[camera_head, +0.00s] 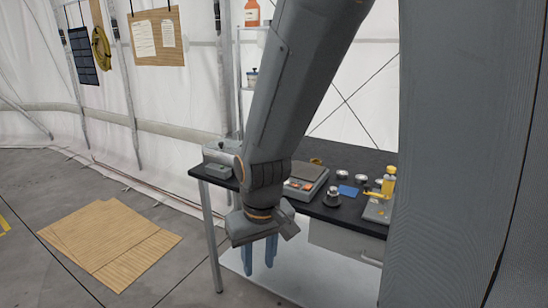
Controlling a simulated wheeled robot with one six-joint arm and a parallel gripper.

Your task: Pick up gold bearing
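A small gold ring-like thing (316,161), which looks like the gold bearing, lies on the black tabletop (350,157) near its back edge, behind the scale. It is small in view and its shape is not clear. My gripper (260,267) hangs pointing down in front of the table's front edge, lower than the tabletop. Its two blue fingers are apart with nothing seen between them. The gripper is well away from the gold thing, to the left of it and nearer to the camera.
A scale (306,180) stands on the table. Small silver parts (342,175), a blue pad (348,190), a dark silver-topped piece (331,198) and a yellow-handled press (387,186) are to its right. A grey device (219,156) is at the left end. Cardboard (110,240) lies on the floor.

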